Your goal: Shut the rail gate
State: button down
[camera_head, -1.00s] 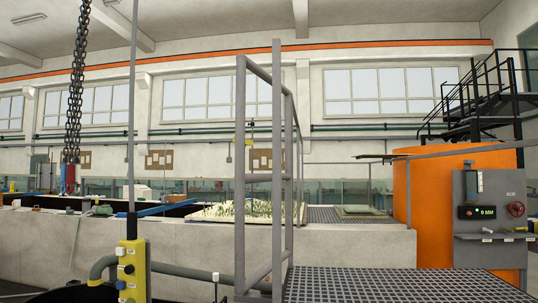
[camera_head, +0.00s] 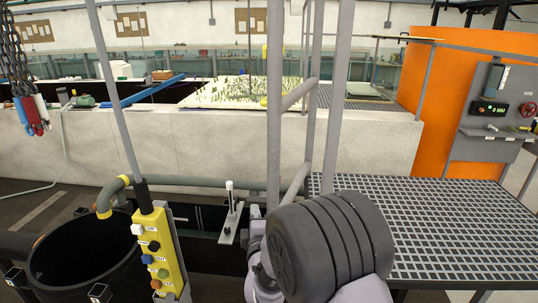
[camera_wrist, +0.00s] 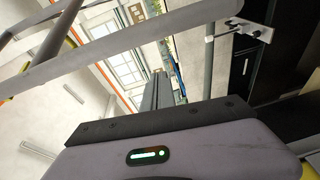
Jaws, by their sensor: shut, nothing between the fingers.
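The rail gate (camera_head: 297,93) is a grey tubular frame with slanting rails between uprights, at the near edge of the grated walkway in the head view. A tall grey post (camera_head: 337,100) stands beside it. Its lower part is hidden behind my arm, and I cannot tell how far the gate stands open. In the wrist view, grey rail tubes (camera_wrist: 150,37) cross the upper left, beyond my gripper. My gripper (camera_wrist: 158,80) is shut and empty there, with its dark fingers pointing up the picture. I cannot see it touching the rail. In the head view, my arm hides the fingers.
The grating (camera_head: 440,235) lies to the right, with an orange housing (camera_head: 452,95) and grey control panel (camera_head: 498,110) behind. A yellow pendant (camera_head: 160,250) hangs at left before a black tub (camera_head: 75,255). A concrete flume wall (camera_head: 200,150) runs across the back.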

jog(key=w+d+n, duration=0.1)
jog(key=w, duration=0.7)
jog(key=shift+w+d+t, duration=0.3)
jog(key=shift+w, duration=0.1)
jog(key=s+d+b, duration=0.3)
jog(key=d+b, duration=0.1)
jog(key=d, duration=0.7)
jog(key=shift+d+b, duration=0.3)
